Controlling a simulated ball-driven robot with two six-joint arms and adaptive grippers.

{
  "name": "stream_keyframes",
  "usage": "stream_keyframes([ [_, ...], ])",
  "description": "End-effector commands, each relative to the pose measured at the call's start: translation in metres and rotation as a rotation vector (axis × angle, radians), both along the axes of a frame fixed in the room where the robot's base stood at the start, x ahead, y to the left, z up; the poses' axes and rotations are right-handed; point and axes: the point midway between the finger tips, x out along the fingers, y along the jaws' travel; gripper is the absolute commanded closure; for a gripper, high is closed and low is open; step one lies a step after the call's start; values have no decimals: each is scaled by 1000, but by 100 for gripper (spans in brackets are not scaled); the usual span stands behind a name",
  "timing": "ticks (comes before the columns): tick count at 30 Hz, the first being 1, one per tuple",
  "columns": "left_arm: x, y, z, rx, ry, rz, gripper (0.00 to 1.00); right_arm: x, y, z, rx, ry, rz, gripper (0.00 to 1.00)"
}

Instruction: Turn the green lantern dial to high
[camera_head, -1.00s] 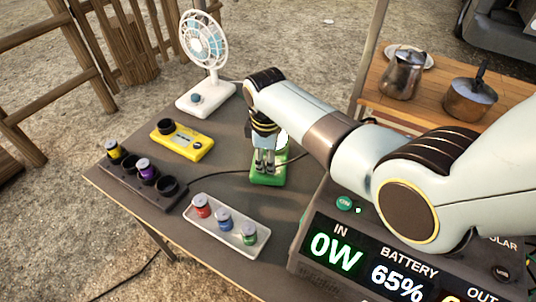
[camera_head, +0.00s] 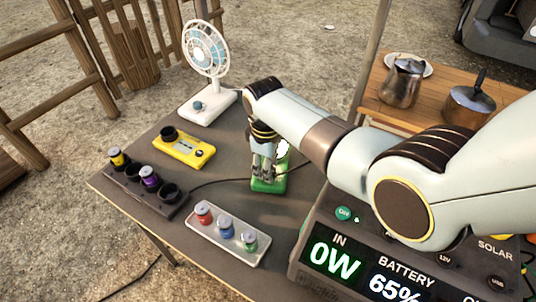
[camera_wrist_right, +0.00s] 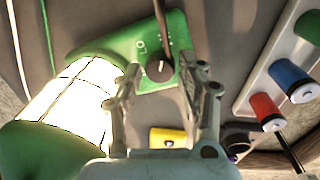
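The green lantern (camera_head: 284,170) stands on the dark table under my right arm, its lit globe partly hidden. In the right wrist view its green base (camera_wrist_right: 112,42) and bright glowing globe (camera_wrist_right: 75,98) fill the left side. The dark round dial (camera_wrist_right: 158,70) sits on the base, with small marks beside it. My right gripper (camera_head: 264,180) points down at the base. In the wrist view its fingers (camera_wrist_right: 160,78) are apart, one on either side of the dial; I cannot tell whether they touch it. My left gripper is out of view.
A power station (camera_head: 325,230) stands at the front right. A white tray (camera_head: 205,233) holds red, blue and green jars. A dark holder (camera_head: 128,183), a yellow device (camera_head: 182,148) and a fan (camera_head: 208,105) stand to the left. A dark cable crosses the table.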

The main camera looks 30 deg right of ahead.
Motion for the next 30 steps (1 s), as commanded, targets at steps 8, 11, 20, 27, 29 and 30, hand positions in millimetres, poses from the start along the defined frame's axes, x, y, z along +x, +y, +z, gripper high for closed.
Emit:
stream_keyframes([
  [8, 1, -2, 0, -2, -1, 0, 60, -2, 4, 51, 2, -4, -1, 60],
  [11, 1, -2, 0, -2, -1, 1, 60, -2, 5, 74, 2, -5, 0, 60],
  [20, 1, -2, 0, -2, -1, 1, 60, -5, 7, 112, 0, 0, 0, 60],
  [27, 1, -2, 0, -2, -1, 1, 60, -5, 7, 114, -1, 1, 0, 60],
  [29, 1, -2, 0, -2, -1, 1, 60, -5, 7, 114, -1, 1, 0, 60],
  [30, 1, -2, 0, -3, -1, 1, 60, -5, 7, 114, 0, 0, 0, 60],
])
